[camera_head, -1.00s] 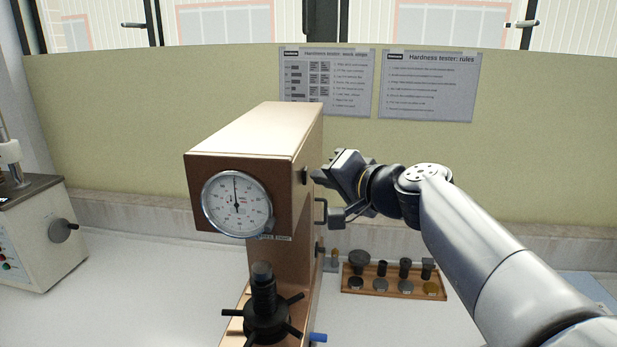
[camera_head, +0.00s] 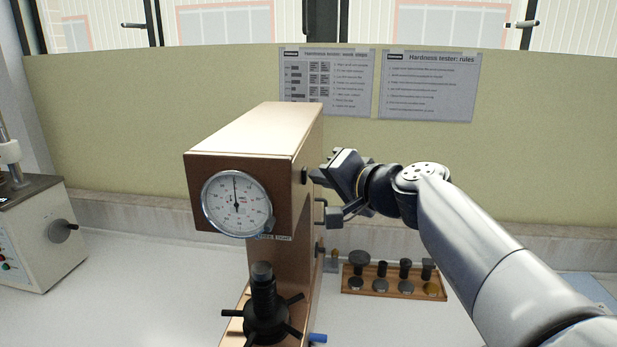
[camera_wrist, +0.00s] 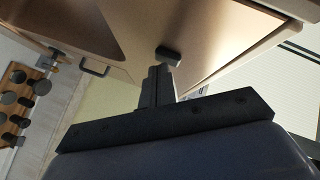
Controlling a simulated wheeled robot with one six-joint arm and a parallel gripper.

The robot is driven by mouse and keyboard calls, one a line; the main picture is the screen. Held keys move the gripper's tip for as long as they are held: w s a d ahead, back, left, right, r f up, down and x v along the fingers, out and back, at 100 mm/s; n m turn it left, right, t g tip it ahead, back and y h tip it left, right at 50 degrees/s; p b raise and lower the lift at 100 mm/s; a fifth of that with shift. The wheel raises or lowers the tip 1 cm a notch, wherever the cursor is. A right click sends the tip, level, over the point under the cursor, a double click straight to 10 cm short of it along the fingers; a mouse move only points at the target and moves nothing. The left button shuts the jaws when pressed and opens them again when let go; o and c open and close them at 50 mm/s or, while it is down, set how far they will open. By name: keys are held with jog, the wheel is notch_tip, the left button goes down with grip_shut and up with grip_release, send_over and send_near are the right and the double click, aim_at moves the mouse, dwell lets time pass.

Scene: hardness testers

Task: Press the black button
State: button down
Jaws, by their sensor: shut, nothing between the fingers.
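The black button (camera_head: 304,176) is a small dark knob on the right side face of the tan hardness tester (camera_head: 255,130). In the wrist view the button (camera_wrist: 169,55) stands out from the tan panel, just beyond my fingertips. My gripper (camera_head: 316,177) is shut and empty, at the tester's right side with its tips pointing left at the button. In the wrist view my shut fingers (camera_wrist: 158,72) end at the button or very close to it; I cannot tell whether they touch.
A dark handle (camera_head: 321,211) sticks out below the button. A wooden tray (camera_head: 372,290) with several dark parts stands on the bench to the right. A dial gauge (camera_head: 237,204) is on the tester's front. Another machine (camera_head: 40,235) stands at the far left.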

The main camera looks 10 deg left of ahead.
jog(key=shift+d, duration=0.6)
jog(key=shift+b, duration=0.3)
jog(key=d+b, duration=0.2)
jog(key=d, duration=0.4)
jog(key=shift+s+b, duration=0.15)
jog(key=shift+b, duration=0.2)
jog(key=shift+d, duration=0.1)
jog(key=s+d+b, duration=0.3)
jog(key=s+d, duration=0.2)
jog(key=d, duration=0.1)
jog(key=shift+s+d, duration=0.15)
jog(key=shift+d, duration=0.15)
